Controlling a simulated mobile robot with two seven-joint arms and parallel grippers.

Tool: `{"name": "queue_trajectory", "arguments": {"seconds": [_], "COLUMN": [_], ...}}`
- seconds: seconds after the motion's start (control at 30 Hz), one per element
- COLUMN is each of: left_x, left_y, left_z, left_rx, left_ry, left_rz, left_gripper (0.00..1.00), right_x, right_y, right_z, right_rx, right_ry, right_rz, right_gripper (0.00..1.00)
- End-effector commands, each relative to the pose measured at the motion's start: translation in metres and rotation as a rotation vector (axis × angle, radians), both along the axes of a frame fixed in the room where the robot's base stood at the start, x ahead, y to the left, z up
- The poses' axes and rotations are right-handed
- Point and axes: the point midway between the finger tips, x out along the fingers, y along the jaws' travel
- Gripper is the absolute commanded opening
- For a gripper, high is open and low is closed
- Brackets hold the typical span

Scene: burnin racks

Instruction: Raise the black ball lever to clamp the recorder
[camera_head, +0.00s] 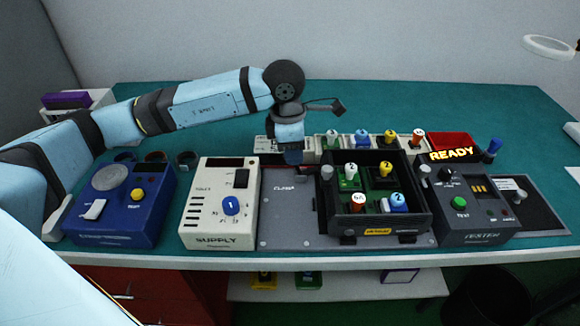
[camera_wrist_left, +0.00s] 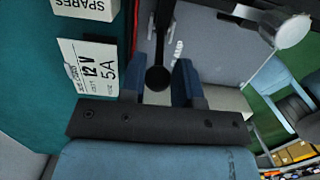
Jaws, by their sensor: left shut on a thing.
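My left gripper (camera_head: 292,157) reaches down from above to the back edge of a grey plate (camera_head: 285,215) marked with a clamp label. In the left wrist view its two dark blue fingers (camera_wrist_left: 158,82) are shut on the black ball lever (camera_wrist_left: 157,77), with the ball between them and a dark rod leading away. The gripper hides the lever in the head view. A black open case (camera_head: 420,223) with a yellow front label stands on the right of the plate and holds several coloured modules. I cannot read whether it is the recorder. My right gripper is not in view.
A cream supply box (camera_head: 218,217) stands left of the plate, and a blue box (camera_head: 120,222) farther left. The back table is clear.

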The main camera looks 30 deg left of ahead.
Motion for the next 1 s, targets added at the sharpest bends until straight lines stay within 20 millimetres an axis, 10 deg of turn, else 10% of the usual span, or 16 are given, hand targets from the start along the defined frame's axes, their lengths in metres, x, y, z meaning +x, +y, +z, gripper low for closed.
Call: {"name": "queue_trajectory", "arguments": {"seconds": [1.0], "left_x": [0.011], "left_y": [-0.021], "left_z": [0.0], "left_rx": [-0.002], "left_ry": [0.002], "left_rz": [-0.002], "left_gripper": [0.09], "right_x": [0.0], "right_y": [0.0], "right_z": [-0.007], "right_rx": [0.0], "right_ry": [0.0], "right_rz": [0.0], "right_gripper": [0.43]}}
